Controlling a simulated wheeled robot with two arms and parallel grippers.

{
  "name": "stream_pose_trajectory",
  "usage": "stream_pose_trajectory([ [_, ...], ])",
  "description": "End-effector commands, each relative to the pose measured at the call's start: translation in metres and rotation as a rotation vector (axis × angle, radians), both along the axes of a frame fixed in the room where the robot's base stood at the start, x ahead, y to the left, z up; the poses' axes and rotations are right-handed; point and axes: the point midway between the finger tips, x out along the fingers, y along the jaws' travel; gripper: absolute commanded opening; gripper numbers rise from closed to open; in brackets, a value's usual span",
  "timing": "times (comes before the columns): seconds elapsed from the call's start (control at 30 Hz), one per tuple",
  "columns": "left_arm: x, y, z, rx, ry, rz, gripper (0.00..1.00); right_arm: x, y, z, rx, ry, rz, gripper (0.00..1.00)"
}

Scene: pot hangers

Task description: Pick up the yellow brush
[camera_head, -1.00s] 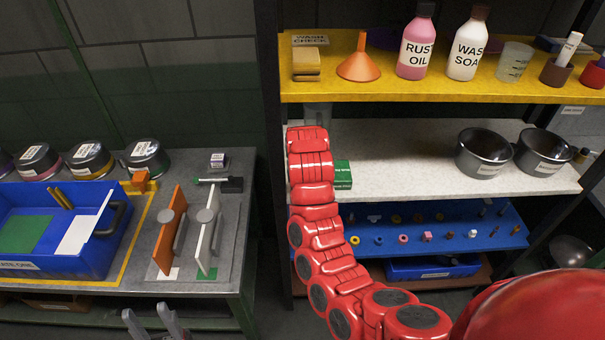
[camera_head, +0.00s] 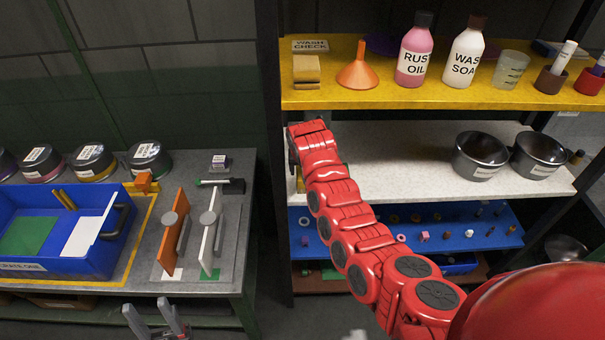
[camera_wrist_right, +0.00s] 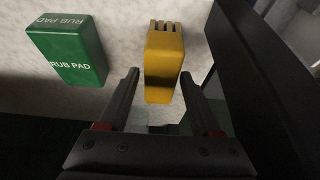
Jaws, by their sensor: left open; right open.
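In the right wrist view the yellow brush (camera_wrist_right: 165,52), a yellow block with pale bristle tufts at its far end, lies on the white shelf. My right gripper (camera_wrist_right: 160,74) is open, its fingertips on either side of the brush's near part with gaps showing; it is not closed on it. In the head view my right arm hides most of this spot; only a small yellowish piece shows beside the wrist. My left gripper (camera_head: 153,321) is open and empty, low in front of the grey table.
A green rub pad box (camera_wrist_right: 68,50) lies left of the brush. A dark shelf post (camera_wrist_right: 255,75) stands close on the right. Two dark pots (camera_head: 480,156) sit further right on the white shelf (camera_head: 400,150). The yellow shelf (camera_head: 400,98) above holds bottles and a funnel.

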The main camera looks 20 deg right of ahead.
Motion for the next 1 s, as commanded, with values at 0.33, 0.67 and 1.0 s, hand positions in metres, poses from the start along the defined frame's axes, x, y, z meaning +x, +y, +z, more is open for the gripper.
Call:
stream_pose_trajectory([
  [0.33,0.000,0.000,0.010,0.000,0.000,0.000,0.50,0.009,-0.002,-0.021,0.001,0.000,0.001,0.65],
  [0.67,0.000,0.000,0.010,0.000,0.000,0.000,0.50,0.010,-0.002,-0.023,0.001,-0.003,0.001,0.58],
  [1.0,0.000,0.000,0.010,0.000,0.000,0.000,0.50,0.010,-0.002,-0.023,0.001,-0.002,0.001,0.00],
])
